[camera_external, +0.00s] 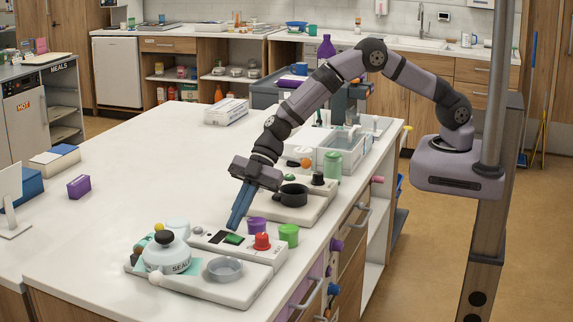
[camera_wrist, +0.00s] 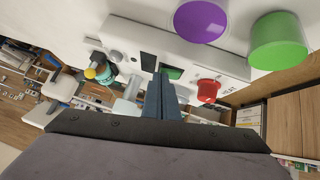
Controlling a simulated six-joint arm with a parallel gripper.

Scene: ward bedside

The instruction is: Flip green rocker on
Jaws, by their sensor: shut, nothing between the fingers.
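The green rocker (camera_external: 234,239) is set in the dark strip on the sloped top of a white console (camera_external: 262,252). Its on or off position is too small to tell. My gripper (camera_external: 234,226) is shut and empty, pointing down, with its blue fingertips just above or beside the rocker. In the wrist view, the shut fingers (camera_wrist: 162,80) cover part of the green rocker (camera_wrist: 175,73). I cannot tell whether the tips touch it.
A red knob (camera_external: 262,241), a purple cylinder (camera_external: 257,226) and a green cylinder (camera_external: 289,235) stand right of the rocker. The counter's left side (camera_external: 110,225) is mostly clear.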

